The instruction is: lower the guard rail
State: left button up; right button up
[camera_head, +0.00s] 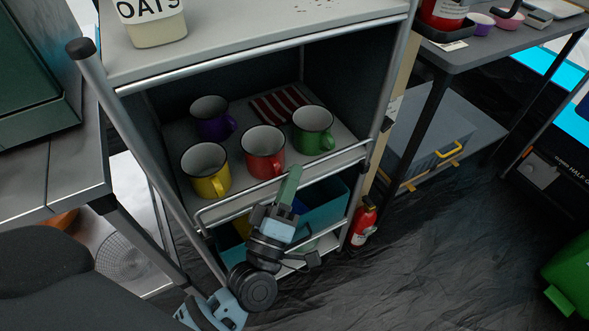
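The guard rail (229,206) is a thin metal bar across the front of the cart's mug shelf. It stands a little above the shelf's front edge and runs from lower left to upper right. My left gripper (289,185) reaches up from below at the middle of the rail, its greenish finger overlapping the bar in view. Whether it touches the bar, and whether the fingers are apart, I cannot tell. Behind the rail stand a yellow mug (206,177), a red mug (264,158), a green mug (313,134) and a purple mug (211,121). My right gripper is not in view.
A red-striped cloth (277,106) lies behind the mugs. A teal bin (322,205) sits on the shelf below. A small red extinguisher (362,225) stands at the cart's right. An oats container (152,25) is on top. Dark floor (430,260) lies open to the right.

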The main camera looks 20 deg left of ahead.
pick_arm(q)
jog(key=shift+x, duration=0.9)
grip_shut()
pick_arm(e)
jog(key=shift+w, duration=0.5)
